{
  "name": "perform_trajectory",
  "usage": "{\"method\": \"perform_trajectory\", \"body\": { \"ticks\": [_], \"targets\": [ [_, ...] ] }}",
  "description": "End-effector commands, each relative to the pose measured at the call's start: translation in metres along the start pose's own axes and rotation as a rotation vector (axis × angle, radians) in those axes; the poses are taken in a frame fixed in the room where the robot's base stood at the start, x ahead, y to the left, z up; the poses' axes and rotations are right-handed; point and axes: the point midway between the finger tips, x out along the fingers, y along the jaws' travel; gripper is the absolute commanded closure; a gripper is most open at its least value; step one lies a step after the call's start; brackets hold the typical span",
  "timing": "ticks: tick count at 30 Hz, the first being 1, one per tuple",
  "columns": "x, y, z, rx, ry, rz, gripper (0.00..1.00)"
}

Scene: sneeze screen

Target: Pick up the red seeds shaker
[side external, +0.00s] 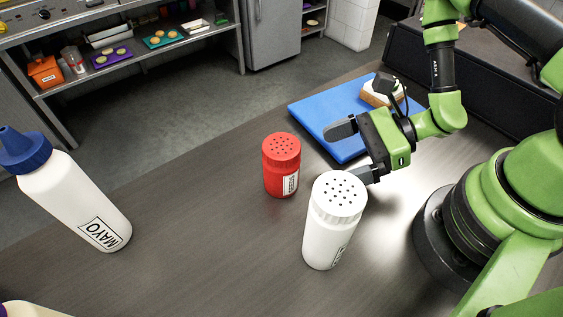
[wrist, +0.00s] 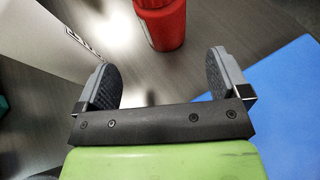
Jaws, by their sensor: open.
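The red seeds shaker (side external: 278,168) stands upright on the dark table, with a holed top and a white label. In the side view my gripper (side external: 352,150) is open, with its fingers to the right of the red shaker and apart from it. In the wrist view the red shaker (wrist: 163,22) is at the top, ahead of the gap between my open fingers (wrist: 165,75); its upper part is cut off by the frame. Nothing is between the fingers.
A white shaker (side external: 333,228) stands close to one finger, partly hiding it in the side view. A white mayo bottle (side external: 75,195) with a blue cap stands at the left. A blue board (side external: 310,113) holding a sandwich (side external: 381,91) lies behind the gripper.

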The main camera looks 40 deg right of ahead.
Motion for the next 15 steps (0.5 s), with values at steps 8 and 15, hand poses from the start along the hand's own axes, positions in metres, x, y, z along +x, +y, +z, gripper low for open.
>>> {"method": "perform_trajectory", "body": {
  "ticks": [8, 15],
  "targets": [
    [0.025, 0.001, -0.005, 0.012, 0.01, -0.007, 0.06],
    [0.046, 0.0, -0.005, 0.013, 0.01, -0.01, 0.06]
  ]
}}
